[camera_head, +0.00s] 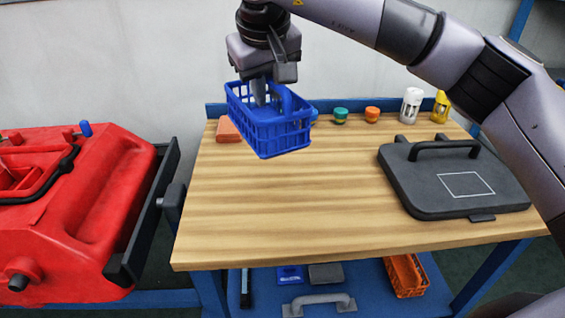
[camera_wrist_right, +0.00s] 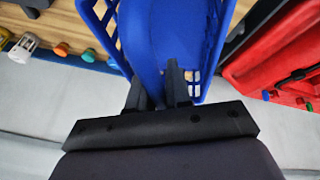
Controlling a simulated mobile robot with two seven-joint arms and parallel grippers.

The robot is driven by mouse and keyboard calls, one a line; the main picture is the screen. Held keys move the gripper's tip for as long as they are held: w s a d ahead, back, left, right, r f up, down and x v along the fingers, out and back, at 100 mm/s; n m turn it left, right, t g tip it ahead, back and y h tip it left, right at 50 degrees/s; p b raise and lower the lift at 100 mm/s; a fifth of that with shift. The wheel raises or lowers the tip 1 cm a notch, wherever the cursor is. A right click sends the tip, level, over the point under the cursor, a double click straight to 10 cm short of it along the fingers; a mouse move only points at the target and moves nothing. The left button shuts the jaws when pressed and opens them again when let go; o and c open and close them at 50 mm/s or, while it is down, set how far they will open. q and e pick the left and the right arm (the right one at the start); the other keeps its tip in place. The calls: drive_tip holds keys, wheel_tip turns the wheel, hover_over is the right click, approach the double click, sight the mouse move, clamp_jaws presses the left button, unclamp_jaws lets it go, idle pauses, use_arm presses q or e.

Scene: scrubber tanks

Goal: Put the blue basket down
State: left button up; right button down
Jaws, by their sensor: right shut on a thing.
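The blue basket (camera_head: 283,137) hangs from my right gripper (camera_head: 259,92) over the back left part of the wooden workbench (camera_head: 300,210). My right gripper is shut on the basket at its upper part. In the right wrist view the two dark fingers (camera_wrist_right: 160,90) reach down to the blue basket (camera_wrist_right: 112,45), with its lattice wall around a smooth blue inside. The basket looks tilted a little in the head view. Whether its underside touches the bench cannot be told. My left gripper is in neither view.
An orange-red block (camera_head: 228,130) lies beside the basket. Teal (camera_head: 340,115) and orange (camera_head: 372,114) caps, a white bottle (camera_head: 410,105) and a yellow bottle (camera_head: 441,106) line the back. A grey case (camera_head: 455,180) lies right. A red machine (camera_head: 80,210) stands left. The bench's front middle is clear.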

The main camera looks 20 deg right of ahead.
sight(267, 130)
wheel_tip(267, 130, down, 16)
drive_tip(key=shift+w+d+f, duration=0.1)
idle(0.4)
drive_tip(key=c, duration=1.1)
unclamp_jaws()
drive_tip(key=shift+o, duration=0.2)
drive_tip(key=shift+r, duration=0.25)
drive_tip(key=v, duration=1.1)
drive_tip(key=shift+s+r, duration=0.2)
drive_tip(key=shift+r, duration=0.15)
